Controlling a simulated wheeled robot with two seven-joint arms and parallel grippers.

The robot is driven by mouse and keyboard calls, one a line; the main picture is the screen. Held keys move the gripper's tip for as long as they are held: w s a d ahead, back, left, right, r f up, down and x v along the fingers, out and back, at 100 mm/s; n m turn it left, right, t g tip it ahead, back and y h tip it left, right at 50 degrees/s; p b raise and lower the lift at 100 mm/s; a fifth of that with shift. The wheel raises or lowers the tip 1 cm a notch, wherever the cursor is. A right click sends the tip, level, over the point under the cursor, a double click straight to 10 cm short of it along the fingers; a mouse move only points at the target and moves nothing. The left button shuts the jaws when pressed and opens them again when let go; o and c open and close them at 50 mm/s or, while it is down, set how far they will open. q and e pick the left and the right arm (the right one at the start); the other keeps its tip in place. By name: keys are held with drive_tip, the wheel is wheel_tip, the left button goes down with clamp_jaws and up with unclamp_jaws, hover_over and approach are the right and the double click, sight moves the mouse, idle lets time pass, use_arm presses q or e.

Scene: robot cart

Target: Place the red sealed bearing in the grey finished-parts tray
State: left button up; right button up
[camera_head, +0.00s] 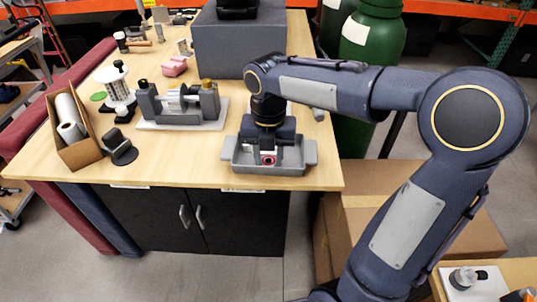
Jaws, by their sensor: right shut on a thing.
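The grey finished-parts tray (284,170) sits near the front right edge of the wooden workbench. My right gripper (268,157) reaches down into the tray from above, its arm coming in from the right. It is shut on the red sealed bearing (268,161), a small ring with a light centre, which shows between the fingers within the tray's outline. I cannot tell whether the bearing touches the tray floor. The gripper hides part of the tray's inside and back. My left gripper is not in view.
A grey vise-like fixture (180,104) stands left of the tray. An open box with rolls (70,135) and a black tape dispenser (120,150) are further left. A large grey box (225,45) stands behind. Green cylinders (370,45) stand right of the bench.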

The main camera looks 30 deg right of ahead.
drive_tip(key=o, duration=1)
drive_tip(key=shift+f, duration=0.1)
drive_tip(key=shift+r, duration=0.25)
wheel_tip(320, 180, up, 11)
drive_tip(key=p, duration=0.2)
drive_tip(key=s+a+f+m+t+y, duration=0.1)
drive_tip(key=s+m, duration=0.4)
drive_tip(key=m, duration=0.5)
drive_tip(key=s+a+f+m+t+y, duration=0.1)
drive_tip(key=s+f+m+t, duration=0.1)
drive_tip(key=s+f+m, duration=0.4)
drive_tip(key=s+a+f+m+t+y, duration=0.1)
drive_tip(key=s+f+m, duration=0.3)
drive_tip(key=m, duration=1.1)
drive_tip(key=shift+s+a+f+t+y, duration=0.1)
drive_tip(key=shift+s+a+t+y, duration=0.15)
drive_tip(key=shift+s+t, duration=0.2)
drive_tip(key=shift+s+a+t+y, duration=0.15)
drive_tip(key=shift+s+a+t, duration=0.2)
drive_tip(key=shift+s, duration=0.15)
